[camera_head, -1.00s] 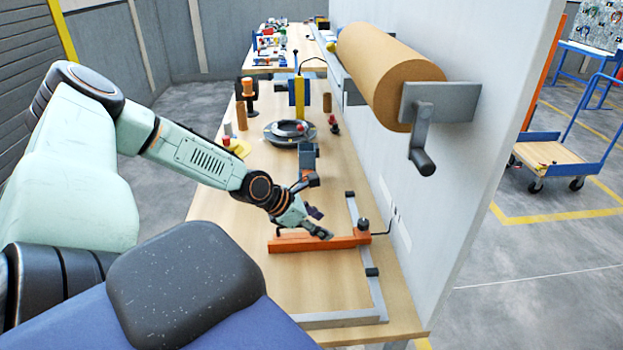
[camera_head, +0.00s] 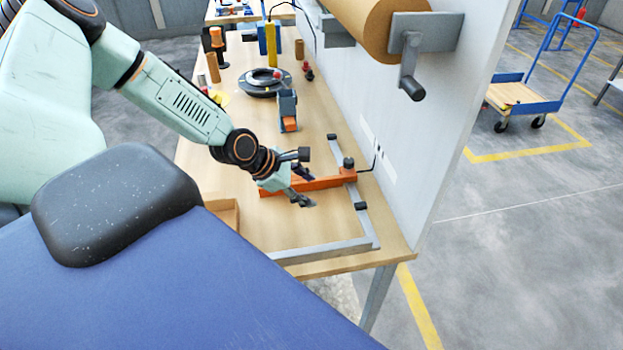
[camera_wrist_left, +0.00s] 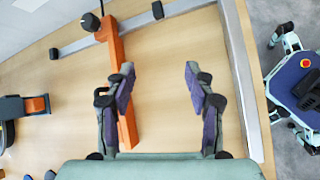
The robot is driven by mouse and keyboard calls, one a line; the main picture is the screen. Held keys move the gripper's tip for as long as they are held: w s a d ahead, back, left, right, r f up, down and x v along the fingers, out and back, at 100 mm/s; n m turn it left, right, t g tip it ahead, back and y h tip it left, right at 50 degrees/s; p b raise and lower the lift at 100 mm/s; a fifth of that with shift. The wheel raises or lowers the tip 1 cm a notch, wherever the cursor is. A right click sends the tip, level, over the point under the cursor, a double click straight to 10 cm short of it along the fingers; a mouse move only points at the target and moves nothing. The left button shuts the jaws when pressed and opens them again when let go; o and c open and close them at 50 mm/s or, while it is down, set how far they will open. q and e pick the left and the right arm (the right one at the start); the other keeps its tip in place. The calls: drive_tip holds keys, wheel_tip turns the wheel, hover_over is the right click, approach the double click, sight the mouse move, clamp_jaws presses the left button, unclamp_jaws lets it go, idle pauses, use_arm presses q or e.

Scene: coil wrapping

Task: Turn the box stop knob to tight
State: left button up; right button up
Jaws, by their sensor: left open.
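The box stop knob looks to be the small dark knob (camera_head: 348,162) on the far end of an orange bar (camera_head: 325,182), where the bar meets a grey metal rail. In the left wrist view the knob (camera_wrist_left: 90,22) is at the upper left, beyond the fingertips, and its setting cannot be read. My left gripper (camera_head: 305,178) is open and empty above the orange bar, apart from the knob. In the left wrist view the left gripper (camera_wrist_left: 158,75) has its fingers wide apart, the left finger overlapping the bar (camera_wrist_left: 117,50). My right gripper is not in view.
The grey rail frame (camera_head: 310,254) lies along the table's near and right edges, with small dark clamps (camera_head: 361,206) on it. The wall (camera_head: 395,165) stands close on the right, with a brown roll and its crank (camera_head: 408,75). A dark ring (camera_head: 265,82) lies farther back.

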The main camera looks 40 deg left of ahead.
use_arm(q)
drive_tip(key=s+d+f+m+g, duration=0.1)
drive_tip(key=s+d+m, duration=0.1)
drive_tip(key=d+m, duration=0.1)
drive_tip(key=s+d+f+m+g, duration=0.1)
drive_tip(key=s+d+f+m, duration=0.1)
drive_tip(key=s+d+m, duration=0.1)
drive_tip(key=s+d+f+m+g, duration=0.1)
drive_tip(key=s+d+f+m, duration=0.1)
drive_tip(key=s+d+m, duration=0.1)
drive_tip(key=shift+d+f+m, duration=0.1)
drive_tip(key=shift+d+m, duration=0.3)
drive_tip(key=shift+d, duration=0.4)
drive_tip(key=shift+s+d+f+m, duration=0.2)
drive_tip(key=shift+s+d+m, duration=0.05)
drive_tip(key=shift+d+m, duration=0.05)
drive_tip(key=shift+s, duration=0.15)
